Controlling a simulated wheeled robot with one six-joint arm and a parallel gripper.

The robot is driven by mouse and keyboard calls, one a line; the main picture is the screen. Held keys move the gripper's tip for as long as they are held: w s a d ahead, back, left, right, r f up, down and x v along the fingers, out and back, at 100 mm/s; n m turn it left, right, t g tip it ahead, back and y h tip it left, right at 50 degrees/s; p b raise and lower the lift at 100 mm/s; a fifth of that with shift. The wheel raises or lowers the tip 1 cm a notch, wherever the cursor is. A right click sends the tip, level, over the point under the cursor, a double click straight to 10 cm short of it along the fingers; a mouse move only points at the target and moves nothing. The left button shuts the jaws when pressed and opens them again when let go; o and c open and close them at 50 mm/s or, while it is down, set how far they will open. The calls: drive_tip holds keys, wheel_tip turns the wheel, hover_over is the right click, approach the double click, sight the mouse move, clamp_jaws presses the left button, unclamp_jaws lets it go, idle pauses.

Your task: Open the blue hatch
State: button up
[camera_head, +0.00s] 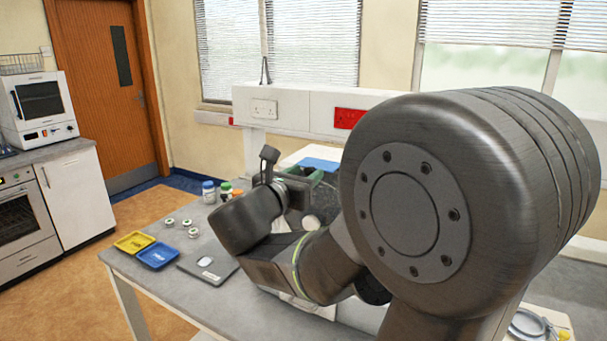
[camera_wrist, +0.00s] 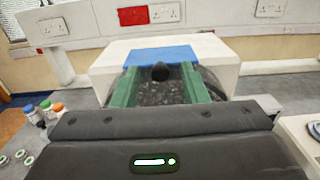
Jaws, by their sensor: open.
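The blue hatch (camera_wrist: 172,53) is a flat panel at the top front of a white machine (camera_wrist: 109,63) in the wrist view. In the head view the hatch (camera_head: 320,164) shows just beyond my gripper. A round black knob (camera_wrist: 160,73) stands at the hatch's lower edge. My gripper (camera_wrist: 160,80) is open, with its green fingers pointing at the hatch, one on each side of the knob. I cannot tell whether they touch it. A dark speckled surface lies below the knob, between the fingers. My arm hides much of the machine in the head view.
Bottles (camera_head: 209,191), small jars (camera_head: 187,222), a yellow tray (camera_head: 134,243), a blue tray (camera_head: 157,256) and a flat scale (camera_head: 207,262) occupy the grey table's left side. A wall panel with sockets (camera_wrist: 132,17) stands behind the machine.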

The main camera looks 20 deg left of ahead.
clamp_jaws()
drive_tip(key=s, duration=0.5)
drive_tip(key=shift+s+a, duration=0.1)
drive_tip(key=shift+a, duration=0.15)
unclamp_jaws()
drive_tip(key=s+a+b, duration=0.1)
drive_tip(key=s+b, duration=0.1)
drive_tip(key=s, duration=1.1)
drive_tip(key=shift+s, duration=0.4)
